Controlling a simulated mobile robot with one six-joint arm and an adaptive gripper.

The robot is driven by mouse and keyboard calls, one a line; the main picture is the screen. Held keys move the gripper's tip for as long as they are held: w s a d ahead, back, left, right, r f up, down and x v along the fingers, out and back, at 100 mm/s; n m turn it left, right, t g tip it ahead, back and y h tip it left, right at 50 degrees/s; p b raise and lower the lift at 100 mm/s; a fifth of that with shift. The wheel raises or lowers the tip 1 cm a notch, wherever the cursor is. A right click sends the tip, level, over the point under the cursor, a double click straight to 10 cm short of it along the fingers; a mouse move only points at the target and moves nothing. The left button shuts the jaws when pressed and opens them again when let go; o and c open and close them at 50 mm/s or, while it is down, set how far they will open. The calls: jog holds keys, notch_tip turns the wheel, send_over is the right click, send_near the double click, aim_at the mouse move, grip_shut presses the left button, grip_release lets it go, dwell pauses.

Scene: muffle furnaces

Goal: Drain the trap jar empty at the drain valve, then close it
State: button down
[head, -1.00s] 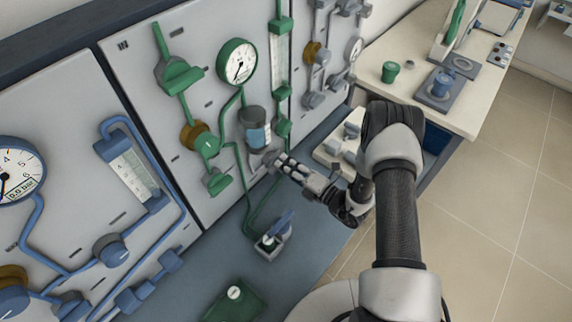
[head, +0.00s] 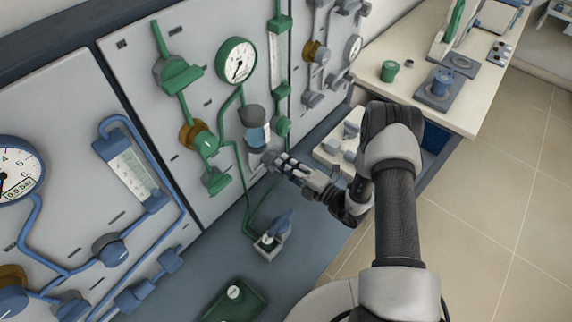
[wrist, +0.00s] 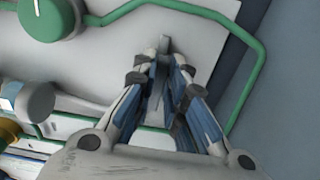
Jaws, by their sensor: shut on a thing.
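The trap jar (head: 257,135) is on the green-piped panel in the head view, a clear cylinder under a grey cap with blue liquid showing in it. The drain valve is just below the jar, with its grey handle (wrist: 165,46) between my fingertips in the wrist view. My gripper (head: 275,160) is shut on this handle, and it also shows in the wrist view (wrist: 162,70). The fingers hide most of the valve, so I cannot tell how far it is turned.
A green pipe (wrist: 245,85) runs close beside my fingers. A round green gauge (head: 236,61) is above the jar. A small valve block (head: 272,242) and a green tray (head: 250,300) are on the blue bench below. A cream worktop (head: 405,95) is at right.

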jog(key=c, duration=1.6)
grip_release()
jog(key=v, duration=1.2)
